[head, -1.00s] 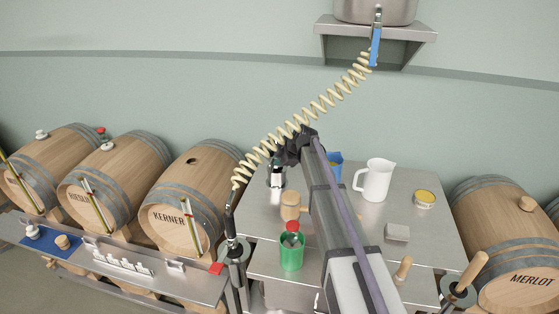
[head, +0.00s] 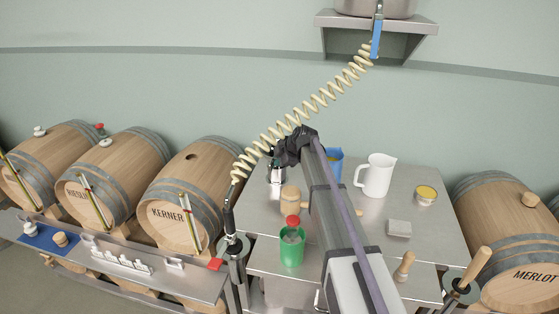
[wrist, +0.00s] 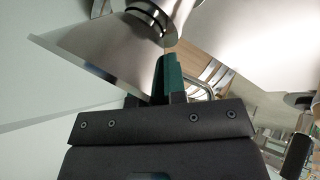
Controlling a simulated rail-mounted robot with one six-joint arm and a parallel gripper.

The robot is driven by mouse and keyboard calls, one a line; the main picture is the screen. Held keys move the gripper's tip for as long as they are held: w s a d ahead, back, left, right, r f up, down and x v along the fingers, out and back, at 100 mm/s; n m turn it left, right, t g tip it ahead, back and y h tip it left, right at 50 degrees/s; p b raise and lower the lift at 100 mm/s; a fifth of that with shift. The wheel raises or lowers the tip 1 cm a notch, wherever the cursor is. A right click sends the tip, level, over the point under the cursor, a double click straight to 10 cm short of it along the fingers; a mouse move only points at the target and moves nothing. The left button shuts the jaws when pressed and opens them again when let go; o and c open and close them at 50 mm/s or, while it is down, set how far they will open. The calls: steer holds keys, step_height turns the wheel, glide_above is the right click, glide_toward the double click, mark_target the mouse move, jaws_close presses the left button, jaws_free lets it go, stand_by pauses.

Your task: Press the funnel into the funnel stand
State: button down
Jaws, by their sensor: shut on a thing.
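In the wrist view a grey steel funnel (wrist: 100,58) with a wide, slanted cone fills the upper left. I cannot clearly make out the funnel stand.
On the steel table (head: 340,222) stand a wooden mallet (head: 291,200), a green container (head: 291,248), a white pitcher (head: 378,175) and a yellow-topped tin (head: 425,195). A coiled hose (head: 305,115) hangs across above my wrist. Barrels (head: 185,200) stand left and right.

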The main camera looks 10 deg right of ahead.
steer(key=shift+f+b, duration=0.45)
steer(key=shift+f, duration=0.05)
steer(key=c, duration=1.1)
jaws_free()
steer(key=shift+r, duration=0.1)
